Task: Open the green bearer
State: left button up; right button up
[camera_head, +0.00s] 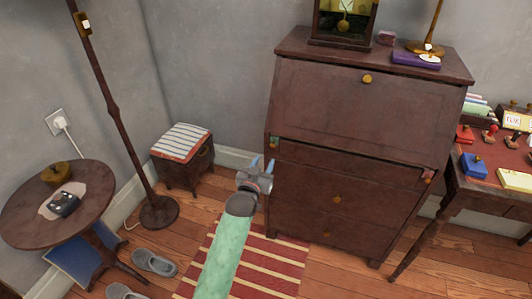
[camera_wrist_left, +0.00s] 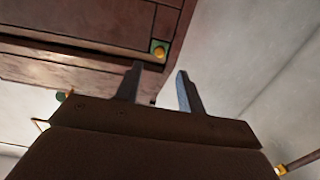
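The green bearer (camera_head: 274,141) is a small green-fronted block at the upper left of the dark wooden bureau (camera_head: 340,157), just below the left end of its closed sloping front. In the left wrist view the green bearer (camera_wrist_left: 159,49) shows a round brass knob, beyond the fingertips and between their lines. It looks flush with the bureau. My left gripper (camera_head: 262,164) is open and empty, just below and left of the green bearer in the head view; its fingers (camera_wrist_left: 160,70) are apart and do not appear to touch it. My right gripper is not in view.
A red-fronted bearer (camera_head: 428,175) sits at the bureau's right. A desk (camera_head: 482,190) with stamps and boxes stands right. A striped stool (camera_head: 181,141), floor lamp (camera_head: 158,212) and round table (camera_head: 95,195) stand left. A clock (camera_head: 343,22) and purple box (camera_head: 416,60) top the bureau.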

aim_at(272, 146)
pick_arm(q)
jog(key=shift+x, duration=3.85)
jog(key=shift+r, duration=0.15)
grip_shut()
